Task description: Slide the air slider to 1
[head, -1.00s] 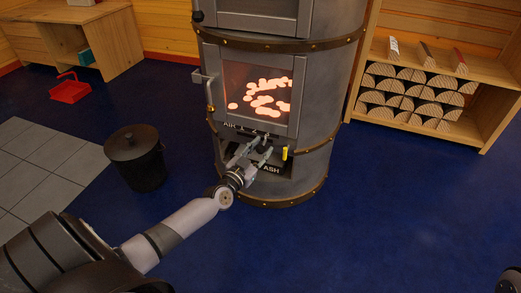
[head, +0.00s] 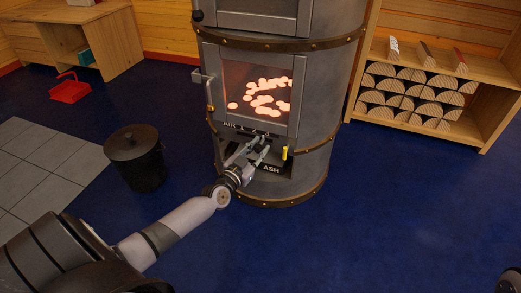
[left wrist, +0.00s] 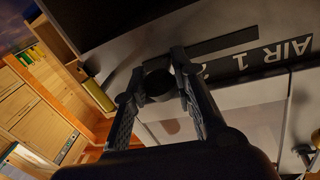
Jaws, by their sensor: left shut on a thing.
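The air slider is on the front of the grey stove (head: 318,105), below the glowing fire door. Its dark round knob (left wrist: 157,83) shows in the left wrist view. My left gripper (head: 258,142) reaches up to it from the lower left and is shut on the knob, one finger on each side. The "AIR 1 2" label (left wrist: 268,58) runs to the right of the fingers in the left wrist view. The knob is past the 2, away from the 1. The 2 is partly hidden by a finger. My right gripper is not seen.
A black lidded bucket (head: 136,157) stands left of the stove. A log shelf (head: 420,90) is at the right. The blue floor in front is clear.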

